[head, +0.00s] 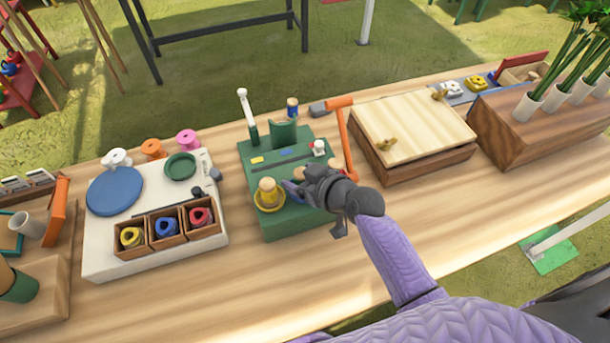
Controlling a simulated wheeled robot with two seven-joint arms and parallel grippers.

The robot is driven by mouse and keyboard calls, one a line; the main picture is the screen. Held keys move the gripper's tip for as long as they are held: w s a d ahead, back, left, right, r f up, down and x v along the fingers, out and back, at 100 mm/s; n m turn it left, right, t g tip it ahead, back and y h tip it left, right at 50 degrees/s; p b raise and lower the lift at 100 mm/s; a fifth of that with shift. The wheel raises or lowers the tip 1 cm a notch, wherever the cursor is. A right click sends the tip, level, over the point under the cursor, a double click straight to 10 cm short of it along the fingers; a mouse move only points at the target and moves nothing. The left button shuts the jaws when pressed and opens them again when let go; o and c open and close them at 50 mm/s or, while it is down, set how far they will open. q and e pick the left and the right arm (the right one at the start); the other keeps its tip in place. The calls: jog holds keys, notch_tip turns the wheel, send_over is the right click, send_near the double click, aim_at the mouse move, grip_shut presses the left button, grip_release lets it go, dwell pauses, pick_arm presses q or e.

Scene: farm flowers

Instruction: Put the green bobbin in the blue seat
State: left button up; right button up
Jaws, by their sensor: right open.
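My right gripper (303,190) is open, over the front part of a green block (290,222). A dark blue piece (291,188) shows at its fingertips; I cannot tell whether it touches them. I cannot make out a green bobbin for certain; the gripper hides part of the block. A white board (105,250) at left carries a small round green dish (180,166) and a large blue disc (115,191). Its front wooden compartments hold a yellow piece (131,236), a blue piece (165,226) and a red piece (200,216). I cannot tell which is the blue seat. My left gripper is out of view.
White (117,158), orange (152,148) and pink (187,139) spools stand behind the board. The green block bears a tall white-topped lever (246,110) and a yellow knob (268,190). An orange-handled hammer (338,103) and a wooden box (410,130) are to the right. The front table strip is clear.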

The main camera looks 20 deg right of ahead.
jog(key=shift+s+d+r, duration=0.1)
jog(key=shift+s+r, duration=0.1)
jog(key=shift+r, duration=0.15)
jog(key=p+v, duration=0.3)
jog(key=v, duration=0.8)
jog(key=shift+s, duration=0.2)
jog(key=shift+d, duration=0.1)
